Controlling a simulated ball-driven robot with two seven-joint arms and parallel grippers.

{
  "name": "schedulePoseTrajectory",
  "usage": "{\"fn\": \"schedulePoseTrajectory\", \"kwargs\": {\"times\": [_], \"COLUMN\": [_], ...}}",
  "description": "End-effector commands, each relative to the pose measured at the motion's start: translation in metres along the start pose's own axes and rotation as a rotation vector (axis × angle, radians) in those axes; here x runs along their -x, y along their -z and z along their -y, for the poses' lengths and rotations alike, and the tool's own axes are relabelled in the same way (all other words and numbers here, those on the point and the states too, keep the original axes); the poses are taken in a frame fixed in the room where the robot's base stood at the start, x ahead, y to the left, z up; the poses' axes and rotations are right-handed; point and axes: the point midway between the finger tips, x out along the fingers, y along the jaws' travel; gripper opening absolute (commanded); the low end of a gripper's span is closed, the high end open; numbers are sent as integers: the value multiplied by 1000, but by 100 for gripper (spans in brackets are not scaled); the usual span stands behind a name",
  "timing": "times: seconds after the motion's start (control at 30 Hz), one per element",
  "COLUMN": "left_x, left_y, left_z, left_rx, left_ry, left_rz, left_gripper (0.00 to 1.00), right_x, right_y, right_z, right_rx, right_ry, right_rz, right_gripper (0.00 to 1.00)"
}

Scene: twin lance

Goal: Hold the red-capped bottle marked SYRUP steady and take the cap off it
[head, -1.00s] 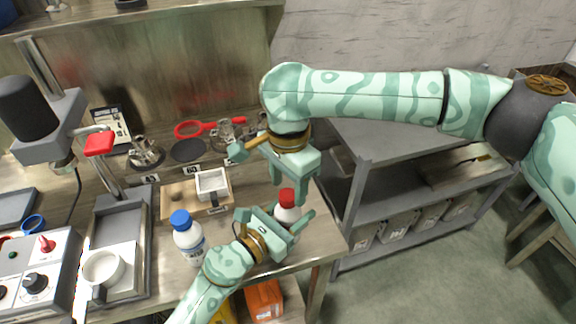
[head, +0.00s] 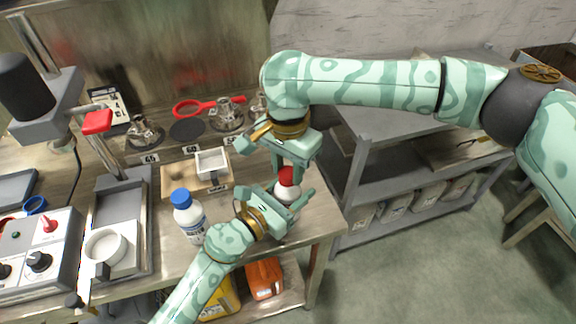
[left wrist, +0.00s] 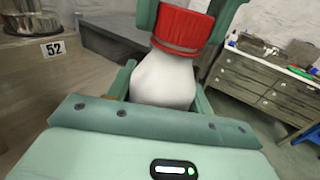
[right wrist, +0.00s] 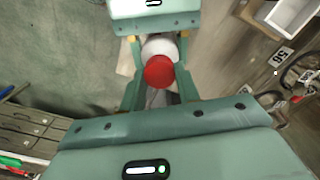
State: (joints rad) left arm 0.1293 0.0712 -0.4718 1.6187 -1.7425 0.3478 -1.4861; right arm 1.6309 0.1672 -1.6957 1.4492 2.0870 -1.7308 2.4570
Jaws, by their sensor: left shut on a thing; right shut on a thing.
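A white bottle (head: 283,193) with a red cap (head: 289,175) is at the right end of the bench. Its marking cannot be read. My left gripper (head: 284,206) is shut on the bottle's body from the front left; the left wrist view shows the white shoulder (left wrist: 165,80) between its fingers. My right gripper (head: 289,167) reaches from above and is shut on the cap. The cap (right wrist: 158,72) also shows between its fingers in the right wrist view. The cap sits on the bottle's top, with no gap visible. The fingers hide parts of both.
A blue-capped white bottle (head: 188,218) stands left of my left gripper. A wooden tray (head: 174,186) with a white container (head: 212,162) lies behind it. Metal burners (head: 226,114) and a red-handled ring (head: 193,107) are at the back. A grey shelf unit (head: 369,165) stands right of the bench.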

Motion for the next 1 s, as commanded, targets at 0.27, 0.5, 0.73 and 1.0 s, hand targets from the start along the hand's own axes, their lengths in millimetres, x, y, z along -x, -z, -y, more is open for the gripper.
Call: {"fn": "schedulePoseTrajectory", "kwargs": {"times": [0.27, 0.5, 0.73, 1.0], "left_x": [0, 0, 0, 0], "left_y": [1, 1, 1, 1], "left_z": [0, 0, 0, 0], "left_rx": [0, 0, 0, 0], "left_ry": [1, 1, 1, 1], "left_rz": [-1, -1, -1, -1], "left_gripper": [0, 0, 0, 0], "right_x": [0, 1, 1, 2], "right_y": [-1, -1, -1, -1], "right_z": [1, 1, 1, 0], "right_rx": [880, 1682, 2451, -2927], "right_ry": [2, 3, 2, -1], "right_rz": [1, 1, 0, 1], "right_gripper": [5, 5, 5, 5]}}
